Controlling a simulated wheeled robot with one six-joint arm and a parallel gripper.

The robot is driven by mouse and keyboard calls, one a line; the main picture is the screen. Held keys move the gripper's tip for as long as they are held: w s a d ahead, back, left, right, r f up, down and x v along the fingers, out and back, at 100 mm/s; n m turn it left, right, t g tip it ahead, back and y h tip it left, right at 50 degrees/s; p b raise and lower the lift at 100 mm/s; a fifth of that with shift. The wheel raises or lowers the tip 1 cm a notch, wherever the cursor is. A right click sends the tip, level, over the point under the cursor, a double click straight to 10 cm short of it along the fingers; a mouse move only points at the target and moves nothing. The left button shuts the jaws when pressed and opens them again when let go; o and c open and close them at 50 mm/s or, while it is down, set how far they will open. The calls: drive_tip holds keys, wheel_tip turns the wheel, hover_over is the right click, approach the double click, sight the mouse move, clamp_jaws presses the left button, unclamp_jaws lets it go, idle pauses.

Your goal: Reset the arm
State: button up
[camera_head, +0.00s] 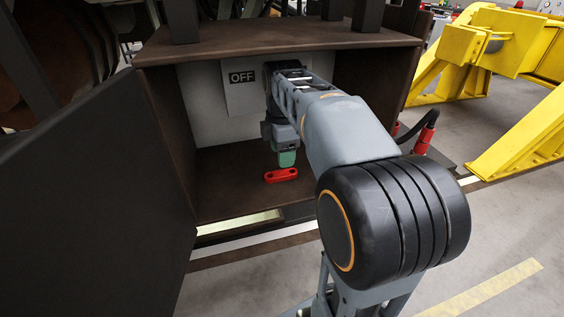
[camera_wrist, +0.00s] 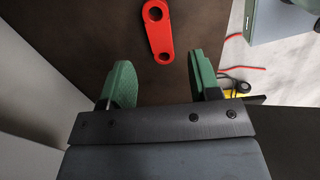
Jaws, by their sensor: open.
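My gripper (camera_wrist: 160,85) has two green fingers, spread apart with nothing between them in the wrist view. In the head view my gripper (camera_head: 287,158) points down inside an open brown cabinet (camera_head: 160,125). A red flat piece (camera_head: 281,174) with a hole at each end lies on the cabinet floor just below the fingertips. In the wrist view this red piece (camera_wrist: 159,30) lies beyond the fingers, apart from them. My arm reaches into the cabinet from the front right and hides part of its back wall and right side.
The cabinet's dark door (camera_head: 95,200) stands open at the left. A white panel with an OFF sign (camera_head: 242,78) is at the back. Red connectors on a black cable (camera_head: 427,132) are outside at the right. Yellow lifting frames (camera_head: 480,50) stand at the far right.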

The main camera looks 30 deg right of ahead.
drive_tip(key=shift+r, duration=0.8)
